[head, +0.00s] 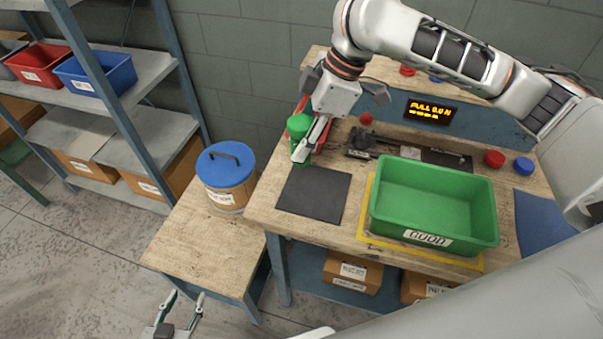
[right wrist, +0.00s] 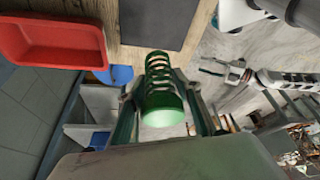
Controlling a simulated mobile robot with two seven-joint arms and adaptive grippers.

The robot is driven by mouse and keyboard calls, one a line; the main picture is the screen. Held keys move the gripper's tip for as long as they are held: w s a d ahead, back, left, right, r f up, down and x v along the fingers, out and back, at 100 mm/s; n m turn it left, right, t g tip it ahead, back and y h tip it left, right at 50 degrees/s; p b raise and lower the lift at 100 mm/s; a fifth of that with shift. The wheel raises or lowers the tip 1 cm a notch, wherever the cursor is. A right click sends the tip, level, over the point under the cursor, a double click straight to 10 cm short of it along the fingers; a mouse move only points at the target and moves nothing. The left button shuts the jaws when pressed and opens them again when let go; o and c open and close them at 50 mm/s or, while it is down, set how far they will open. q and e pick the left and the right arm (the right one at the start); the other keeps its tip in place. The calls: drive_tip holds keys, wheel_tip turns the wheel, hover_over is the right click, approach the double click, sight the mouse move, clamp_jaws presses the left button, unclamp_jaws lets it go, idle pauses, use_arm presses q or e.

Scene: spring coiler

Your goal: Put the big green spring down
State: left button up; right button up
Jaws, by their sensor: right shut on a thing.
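The big green spring (head: 299,126) is held upright in my right gripper (head: 308,148), above the left part of the workbench near a dark square mat (head: 313,194). In the right wrist view the spring (right wrist: 160,88) sits between the two fingers of the gripper (right wrist: 163,108), its coils and pale green end showing. The fingers partly hide it in the head view. I cannot tell how far it is above the bench. My left gripper (head: 178,319) is open and empty, low at the bottom of the head view, away from the bench.
A green tray marked GOOD (head: 432,198) stands right of the mat. A red tray (right wrist: 60,42) shows in the right wrist view. A blue-lidded drum (head: 226,177) stands left of the bench. Red and blue knobs (head: 494,158) lie at the right. The dark mat is bare.

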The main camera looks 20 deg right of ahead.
wheel_tip(320, 180, down, 10)
drive_tip(key=shift+r+b, duration=0.25)
drive_tip(key=shift+b, duration=0.7)
use_arm(q)
drive_tip(key=f, duration=0.2)
drive_tip(key=shift+s+a+f, duration=0.15)
drive_tip(key=shift+s+f, duration=0.05)
drive_tip(key=shift+f, duration=0.15)
use_arm(e)
drive_tip(key=shift+r, duration=0.1)
use_arm(q)
drive_tip(key=shift+r, duration=0.1)
drive_tip(key=shift+w+r, duration=0.1)
drive_tip(key=shift+r, duration=0.05)
use_arm(e)
drive_tip(key=o, duration=1.2)
drive_tip(key=shift+o, duration=0.2)
use_arm(q)
wheel_tip(320, 180, up, 2)
drive_tip(key=p, duration=0.2)
drive_tip(key=shift+w+r+p, duration=0.1)
drive_tip(key=shift+r+p, duration=0.15)
drive_tip(key=shift+p, duration=0.05)
use_arm(e)
drive_tip(key=w+v, duration=0.1)
drive_tip(key=v, duration=1.1)
drive_tip(key=shift+s, duration=0.45)
